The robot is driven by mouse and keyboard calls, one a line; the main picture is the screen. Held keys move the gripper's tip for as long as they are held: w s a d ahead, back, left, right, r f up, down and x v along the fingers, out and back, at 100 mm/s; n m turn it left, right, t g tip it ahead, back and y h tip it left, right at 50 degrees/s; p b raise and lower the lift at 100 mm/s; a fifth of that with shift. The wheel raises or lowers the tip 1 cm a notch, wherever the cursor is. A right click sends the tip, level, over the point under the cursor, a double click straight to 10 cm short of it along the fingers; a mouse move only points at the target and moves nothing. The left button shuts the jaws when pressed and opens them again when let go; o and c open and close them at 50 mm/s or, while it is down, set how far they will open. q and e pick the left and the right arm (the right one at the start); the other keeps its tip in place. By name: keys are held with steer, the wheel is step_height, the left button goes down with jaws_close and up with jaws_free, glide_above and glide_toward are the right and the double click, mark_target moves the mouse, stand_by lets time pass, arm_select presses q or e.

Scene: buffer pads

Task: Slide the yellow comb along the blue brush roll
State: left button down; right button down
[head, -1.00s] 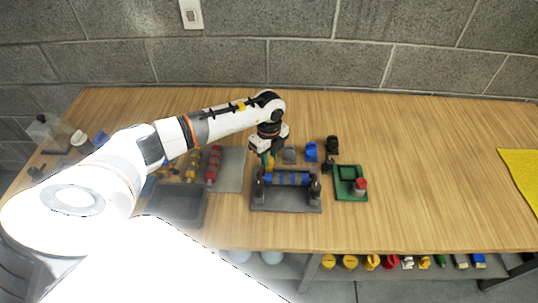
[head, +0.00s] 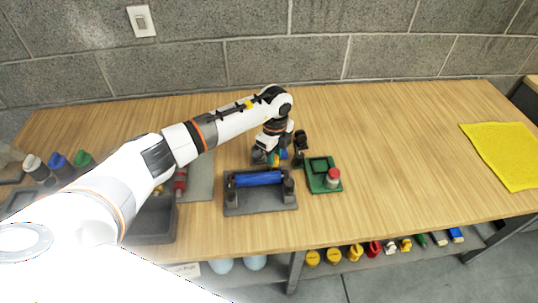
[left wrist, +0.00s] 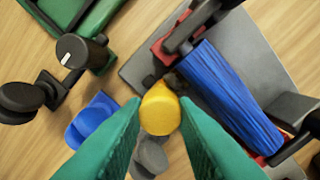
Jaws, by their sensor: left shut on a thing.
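The blue brush roll (head: 258,179) lies across a grey stand (head: 262,204) in the head view. It also shows at the upper right of the left wrist view (left wrist: 228,97), plain blue with red parts at its ends. My left gripper (head: 272,160) is behind the right end of the roll. In the left wrist view its green fingers (left wrist: 160,118) are shut on the yellow comb (left wrist: 160,108). Only the comb's rounded end shows, beside the roll with a gap in the picture. Its teeth are hidden. My right gripper is not in view.
A green tray with a red knob (head: 332,178) stands right of the stand. A black fixture (head: 300,147), a blue piece (left wrist: 92,120) and a grey piece (left wrist: 150,156) are close to the gripper. A yellow cloth (head: 505,153) lies far right. The table between is clear.

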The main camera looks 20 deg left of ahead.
arm_select(q)
steer(key=c, duration=1.1)
jaws_free()
steer(key=shift+c, duration=0.2)
step_height(320, 180, up, 12)
steer(key=b, duration=0.1)
steer(key=shift+b, duration=0.3)
